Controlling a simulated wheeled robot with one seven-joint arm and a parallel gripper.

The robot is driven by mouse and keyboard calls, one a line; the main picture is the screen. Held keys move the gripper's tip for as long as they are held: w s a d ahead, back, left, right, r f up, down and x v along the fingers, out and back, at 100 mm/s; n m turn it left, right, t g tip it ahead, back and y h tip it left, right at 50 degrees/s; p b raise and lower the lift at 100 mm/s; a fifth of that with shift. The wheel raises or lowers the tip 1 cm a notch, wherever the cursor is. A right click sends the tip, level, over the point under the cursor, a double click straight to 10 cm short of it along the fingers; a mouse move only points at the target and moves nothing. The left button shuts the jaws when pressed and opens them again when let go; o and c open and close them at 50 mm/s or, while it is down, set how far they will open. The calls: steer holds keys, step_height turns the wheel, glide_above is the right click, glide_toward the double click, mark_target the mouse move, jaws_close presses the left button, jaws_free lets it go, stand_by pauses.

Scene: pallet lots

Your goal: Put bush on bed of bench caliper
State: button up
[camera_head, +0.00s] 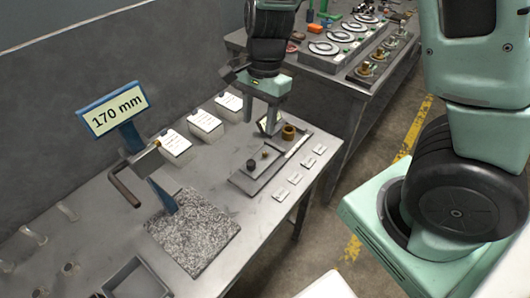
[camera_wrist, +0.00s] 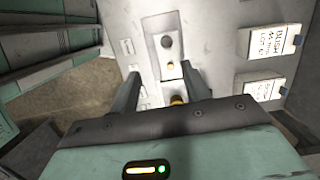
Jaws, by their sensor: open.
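A brass bush (camera_head: 289,131) stands upright at the far right end of a low grey plate (camera_head: 243,181) on the bench. My gripper (camera_head: 268,122) is open and empty, just left of the bush in the head view. In the wrist view, a brass piece (camera_wrist: 178,99), likely this bush, shows between the fingers (camera_wrist: 160,72), partly hidden by the gripper body. The plate also carries a black round piece (camera_head: 251,165) and a small brass piece (camera_head: 265,154). I cannot tell for certain whether this plate is the bench caliper's bed.
A granite block (camera_head: 200,240) with a blue post and C-shaped frame (camera_head: 128,190) stands left, near a "170 mm" sign (camera_head: 115,108). Label blocks (camera_head: 204,121) line the back. Small cards (camera_head: 295,179) lie along the front edge. Another loaded table (camera_head: 330,85) stands behind.

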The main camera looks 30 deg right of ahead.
steer(key=s+a+r+n, duration=0.3)
steer(key=s+a+n, duration=0.2)
steer(key=s+n, duration=0.4)
steer(key=s+a+r+n+h, duration=0.1)
steer(key=s+a+r+n, duration=0.3)
steer(key=s+n, duration=0.5)
steer(key=a+n, duration=0.1)
steer(key=n, duration=0.2)
steer(key=shift+a+t, duration=0.2)
steer(key=shift+t, duration=0.2)
steer(key=shift+r, duration=0.1)
